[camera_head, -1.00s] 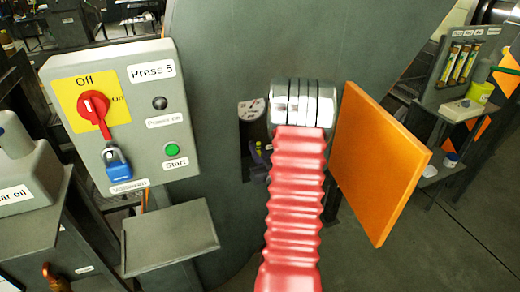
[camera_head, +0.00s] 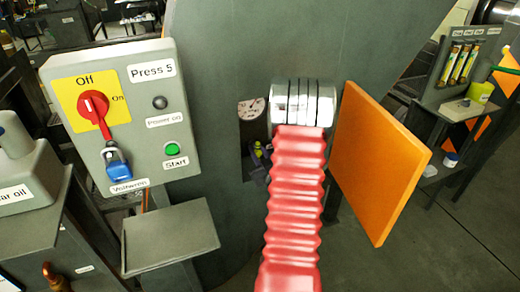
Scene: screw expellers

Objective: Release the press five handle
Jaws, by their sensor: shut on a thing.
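The Press 5 control box (camera_head: 120,115) is at the left, with a red switch (camera_head: 94,106), a blue padlock (camera_head: 117,163) below it and a green start button (camera_head: 172,149). The big grey press body (camera_head: 215,60) fills the middle, with a dark recess and a round gauge (camera_head: 251,109). My red-sleeved arm reaches up to the recess. My gripper (camera_head: 303,103), at its silver end, is shut on the press five handle. The fingers and the held handle are hidden behind that end. A small yellow and blue part (camera_head: 258,155) shows in the recess beside my arm.
An orange panel (camera_head: 382,163) stands close to the right of my arm. A grey shelf (camera_head: 170,237) juts out below the control box. Another bench with a yellow jug (camera_head: 480,92) is at the far right. Open floor shows at the lower right.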

